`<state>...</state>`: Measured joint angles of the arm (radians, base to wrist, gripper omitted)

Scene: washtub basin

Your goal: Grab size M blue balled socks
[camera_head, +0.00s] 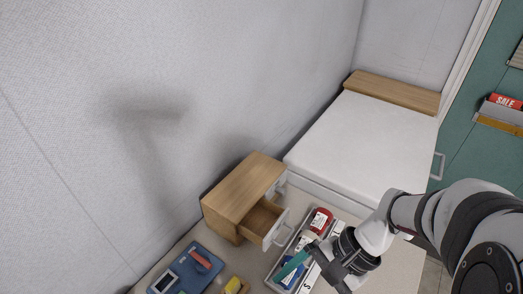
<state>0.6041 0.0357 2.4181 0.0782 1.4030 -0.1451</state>
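No blue balled socks can be made out in this head view. My gripper (324,264) is at the lower right, low over a light tray (272,271) on the table. A long teal item (292,264) lies slanted just left of the gripper. I cannot tell whether the gripper touches it or holds it. The gripper's fingertips are small and partly merged with the tray's contents, so its opening is unclear. My arm and gripper hide the right part of the tray.
A small wooden cabinet (233,194) has its drawer (267,219) pulled out beside the tray. A red-topped item (321,218) lies in the tray. A blue case (183,268) and a yellow item (234,285) lie left.

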